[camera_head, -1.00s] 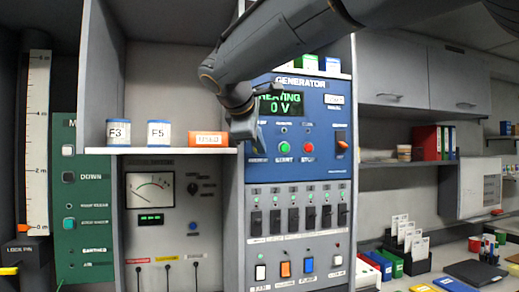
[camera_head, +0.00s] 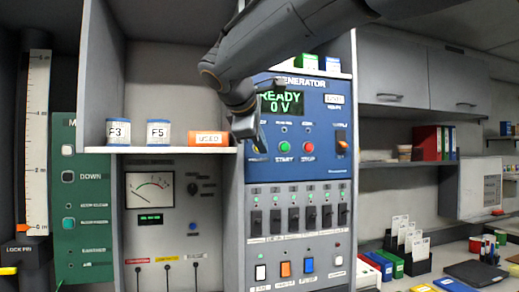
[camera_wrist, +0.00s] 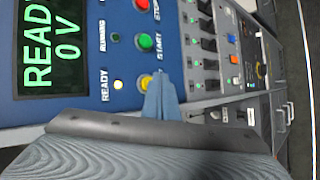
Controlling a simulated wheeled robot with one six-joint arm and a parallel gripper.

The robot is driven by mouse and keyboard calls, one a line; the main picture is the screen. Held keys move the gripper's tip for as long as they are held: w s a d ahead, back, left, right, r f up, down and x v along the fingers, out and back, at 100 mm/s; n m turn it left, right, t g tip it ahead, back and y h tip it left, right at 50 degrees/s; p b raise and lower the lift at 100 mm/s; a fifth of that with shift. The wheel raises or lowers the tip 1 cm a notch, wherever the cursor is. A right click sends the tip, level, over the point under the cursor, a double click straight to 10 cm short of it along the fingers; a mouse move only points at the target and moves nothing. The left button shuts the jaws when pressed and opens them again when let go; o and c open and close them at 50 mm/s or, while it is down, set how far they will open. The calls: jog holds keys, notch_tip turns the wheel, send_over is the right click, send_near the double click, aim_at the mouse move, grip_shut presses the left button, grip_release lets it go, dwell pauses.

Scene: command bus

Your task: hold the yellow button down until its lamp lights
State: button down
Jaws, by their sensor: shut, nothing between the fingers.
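The yellow button (camera_wrist: 146,81) shows on the blue generator panel (camera_wrist: 200,12) in the wrist view, partly covered by my fingers. My gripper (camera_wrist: 160,78) is shut and empty, with its tips at the button's edge; I cannot tell how far the button is pushed in. The display (camera_wrist: 50,45) reads READY 0 V in green. In the head view, my gripper (camera_head: 262,146) hides the button and its lamp at the panel's left side.
A green START button (camera_head: 285,146) and a red STOP button (camera_head: 309,147) sit close to my gripper's right. A row of black switches (camera_head: 293,220) lies below. A shelf (camera_head: 170,150) with fuse tins and an orange box (camera_head: 208,138) juts out on the left.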

jog(key=shift+s, duration=0.1)
jog(key=s, duration=0.2)
jog(key=s+d+b, duration=0.1)
jog(key=s, duration=0.1)
jog(key=shift+s+d, duration=0.15)
jog(key=shift+s, duration=0.15)
jog(key=shift+f, duration=0.1)
dwell(0.3)
jog(key=s+d+f+m+g, duration=0.1)
jog(key=d+f+m+g, duration=0.15)
jog(key=f, duration=0.75)
jog(key=s+d+f+m+g+y, duration=0.1)
jog(key=d+f, duration=0.3)
jog(key=f, duration=0.6)
jog(key=s+d+f+m+g, duration=0.2)
jog(key=d+f, duration=0.1)
jog(key=f, duration=0.7)
jog(key=s+d+f+m+g+y, duration=0.1)
jog(key=s+d+f+m, duration=0.3)
jog(key=s+f, duration=0.4)
jog(key=s+d+f+m+g+y+b, duration=0.1)
jog(key=s+d+f+m+g, duration=0.2)
jog(key=f, duration=1)
jog(key=s+d+m, duration=0.1)
jog(key=s+m, duration=0.2)
jog(key=s, duration=0.2)
jog(key=shift+s+f+y+b, duration=0.2)
jog(key=shift+s+y+b, duration=0.05)
jog(key=shift+y+b, duration=0.05)
